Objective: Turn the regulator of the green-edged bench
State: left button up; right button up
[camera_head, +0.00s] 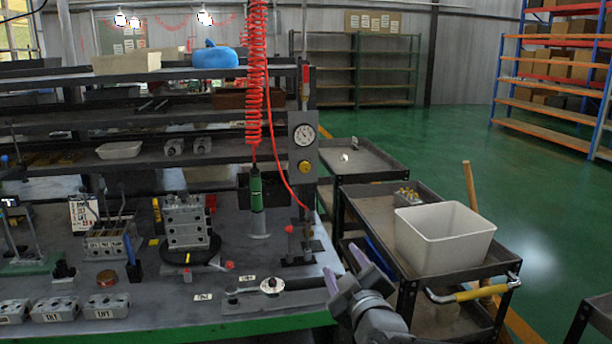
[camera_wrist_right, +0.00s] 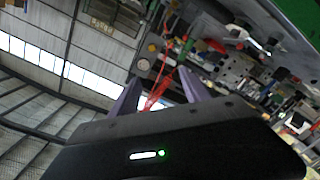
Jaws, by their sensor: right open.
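The green-edged bench (camera_head: 290,322) fills the left and middle of the head view. At its right end a grey panel on a post carries a round white gauge (camera_head: 304,135). The regulator's yellow knob (camera_head: 305,167) sits just below the gauge. In the right wrist view a small yellow round spot, likely this knob (camera_wrist_right: 152,47), lies beyond the fingers. My right gripper (camera_head: 352,270) is open and empty, off the bench's right front corner, well below and nearer than the knob. It also shows in the right wrist view (camera_wrist_right: 160,88). My left gripper is out of view.
A red coiled hose (camera_head: 254,80) hangs left of the gauge with a green tool (camera_head: 256,190). A valve block (camera_head: 187,225) stands on the bench. A cart with a white bin (camera_head: 445,238) stands right of my gripper. Green floor (camera_head: 440,135) is clear behind.

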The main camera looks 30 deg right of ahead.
aim_at(305, 167)
jog(key=i+l, duration=0.25)
jog(key=i, duration=0.2)
jog(key=i+l, duration=0.3)
jog(key=i, duration=0.15)
jog(key=i+l, duration=0.25)
jog(key=i, duration=0.25)
